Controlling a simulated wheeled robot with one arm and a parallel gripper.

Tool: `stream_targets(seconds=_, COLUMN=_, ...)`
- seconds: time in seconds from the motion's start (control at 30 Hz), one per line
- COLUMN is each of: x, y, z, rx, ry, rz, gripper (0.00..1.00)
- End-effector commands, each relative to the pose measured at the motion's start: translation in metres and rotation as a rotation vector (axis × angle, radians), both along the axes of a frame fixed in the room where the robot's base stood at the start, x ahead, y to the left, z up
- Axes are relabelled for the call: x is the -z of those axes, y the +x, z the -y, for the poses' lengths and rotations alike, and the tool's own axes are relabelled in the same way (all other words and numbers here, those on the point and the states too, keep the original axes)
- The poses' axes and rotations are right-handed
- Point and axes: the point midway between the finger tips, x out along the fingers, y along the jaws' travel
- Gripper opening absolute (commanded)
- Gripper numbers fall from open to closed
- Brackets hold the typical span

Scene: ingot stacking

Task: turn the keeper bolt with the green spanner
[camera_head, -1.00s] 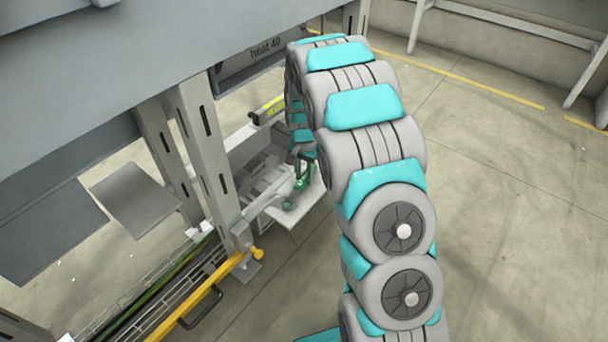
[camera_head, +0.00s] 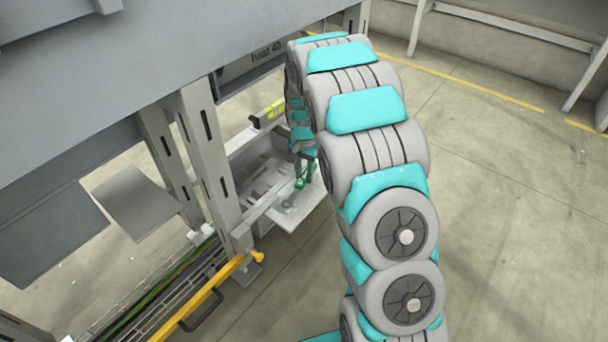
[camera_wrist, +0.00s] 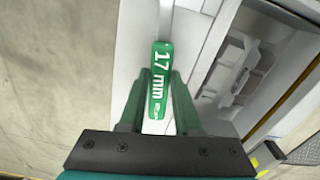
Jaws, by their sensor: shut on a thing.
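The green spanner (camera_wrist: 159,75) is marked "17 mm" and runs up between the two fingers of my gripper (camera_wrist: 159,82) in the wrist view. The gripper is shut on its handle. Its shank goes on to the top edge, and its working end cannot be made out. In the head view the spanner (camera_head: 300,182) is a small green shape held by my gripper (camera_head: 305,168) over a pale shelf (camera_head: 297,222). A small grey round shape (camera_head: 288,202) shows on the shelf; I cannot tell whether it is the keeper bolt.
A steel post (camera_head: 207,150) and a yellow bar (camera_head: 195,303) stand left of the shelf. A yellow level-like bar (camera_head: 268,113) lies behind it. A large grey housing (camera_head: 170,45) overhangs the area. The floor (camera_head: 510,210) at right is open.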

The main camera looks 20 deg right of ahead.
Motion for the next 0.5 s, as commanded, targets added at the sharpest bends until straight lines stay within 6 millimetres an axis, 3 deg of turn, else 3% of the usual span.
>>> stream_targets(seconds=0.27, x=-0.001, y=0.0, z=0.0, rx=0.0, ry=0.0, rz=0.0, gripper=0.0)
stream_targets(seconds=0.5, x=-0.015, y=0.001, z=0.0, rx=0.0, ry=0.0, rz=0.003, gripper=0.0)
